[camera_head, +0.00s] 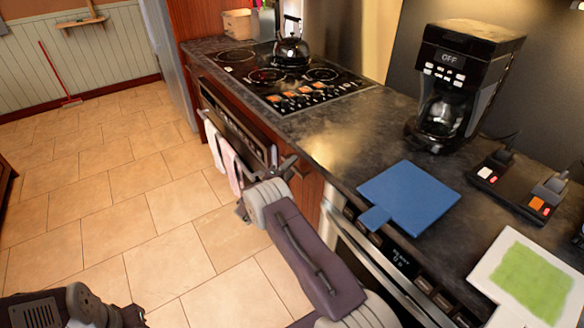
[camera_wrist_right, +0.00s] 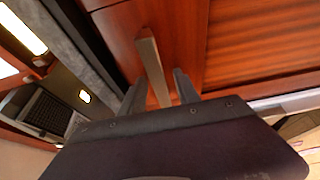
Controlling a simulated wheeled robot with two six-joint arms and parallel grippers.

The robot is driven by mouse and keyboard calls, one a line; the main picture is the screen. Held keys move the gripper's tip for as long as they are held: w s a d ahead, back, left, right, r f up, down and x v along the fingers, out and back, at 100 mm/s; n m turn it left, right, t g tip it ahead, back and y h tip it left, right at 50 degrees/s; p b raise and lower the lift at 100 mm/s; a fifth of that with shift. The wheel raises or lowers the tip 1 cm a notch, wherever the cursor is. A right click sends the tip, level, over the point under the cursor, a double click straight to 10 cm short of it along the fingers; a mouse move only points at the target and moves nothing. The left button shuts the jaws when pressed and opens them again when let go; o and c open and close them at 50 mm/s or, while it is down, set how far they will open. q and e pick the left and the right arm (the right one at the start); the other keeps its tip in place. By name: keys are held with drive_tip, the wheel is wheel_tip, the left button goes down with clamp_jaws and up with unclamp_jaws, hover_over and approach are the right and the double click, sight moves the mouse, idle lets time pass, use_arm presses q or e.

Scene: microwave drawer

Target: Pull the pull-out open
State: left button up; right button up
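The pull-out is a narrow red-brown wooden front (camera_head: 307,190) under the counter, between the two appliances; much of it is hidden behind my right arm in the head view. In the right wrist view its front (camera_wrist_right: 118,45) carries a straight metal bar handle (camera_wrist_right: 151,62). My right gripper (camera_head: 268,166) is at this front. In the right wrist view its two fingers (camera_wrist_right: 157,88) are apart, one on each side of the handle, with visible gaps. I see no gap showing the front pulled out. My left gripper (camera_head: 122,316) is low at the left, over the floor; its fingers are unclear.
An oven with towels (camera_head: 229,160) is left of the pull-out, below a cooktop (camera_head: 300,78) with a kettle (camera_head: 291,48). An appliance with a bar handle (camera_head: 375,265) is to the right. A blue board (camera_head: 408,195) lies on the counter. The tiled floor (camera_head: 150,210) is clear.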

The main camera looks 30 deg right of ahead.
clamp_jaws()
idle(1.4)
